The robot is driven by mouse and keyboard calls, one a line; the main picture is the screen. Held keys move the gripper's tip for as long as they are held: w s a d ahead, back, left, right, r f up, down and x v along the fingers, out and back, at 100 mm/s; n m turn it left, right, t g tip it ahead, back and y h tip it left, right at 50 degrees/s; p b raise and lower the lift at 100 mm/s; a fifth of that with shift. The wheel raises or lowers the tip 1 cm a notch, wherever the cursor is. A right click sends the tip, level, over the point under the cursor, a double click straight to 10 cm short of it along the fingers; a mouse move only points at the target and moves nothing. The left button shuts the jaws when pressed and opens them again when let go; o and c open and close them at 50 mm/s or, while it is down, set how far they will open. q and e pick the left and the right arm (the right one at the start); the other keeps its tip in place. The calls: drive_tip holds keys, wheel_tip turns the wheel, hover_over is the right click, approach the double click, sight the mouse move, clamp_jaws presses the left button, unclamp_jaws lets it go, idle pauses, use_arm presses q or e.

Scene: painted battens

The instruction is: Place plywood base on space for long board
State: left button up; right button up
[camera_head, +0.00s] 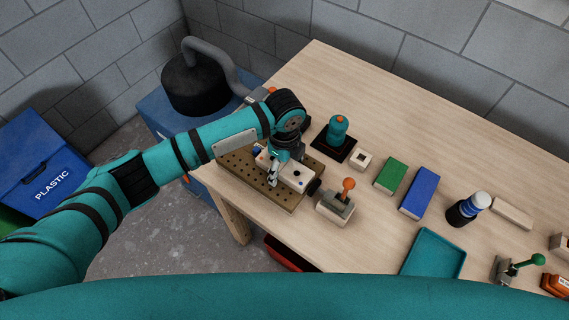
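A brown board with rows of small holes (232,166) lies at the left end of the table. My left gripper (275,178) points down over this board, beside a pale block with dark holes (296,177). The gripper and wrist cover part of the pale block, and I cannot tell whether the fingers touch or hold it. Nothing is clearly recognisable as the plywood base or the long board space. A plain light wooden piece (511,212) lies at the right. My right gripper is out of view.
A teal cylinder on a black base (338,132), a small pale block (361,159), green (391,175) and blue (419,192) blocks, an orange-knobbed lever (338,203), a dark bottle (468,209) and a teal tray (433,254) stand rightward. The table's back stretch is clear.

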sight(285, 166)
use_arm(q)
drive_tip(key=shift+r, duration=0.25)
wheel_tip(285, 166, up, 12)
drive_tip(key=b, duration=0.2)
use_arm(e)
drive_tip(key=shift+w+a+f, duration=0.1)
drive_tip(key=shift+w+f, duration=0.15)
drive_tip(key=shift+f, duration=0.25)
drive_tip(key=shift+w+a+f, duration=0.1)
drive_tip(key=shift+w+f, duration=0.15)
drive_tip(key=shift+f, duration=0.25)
use_arm(q)
drive_tip(key=shift+f, duration=0.15)
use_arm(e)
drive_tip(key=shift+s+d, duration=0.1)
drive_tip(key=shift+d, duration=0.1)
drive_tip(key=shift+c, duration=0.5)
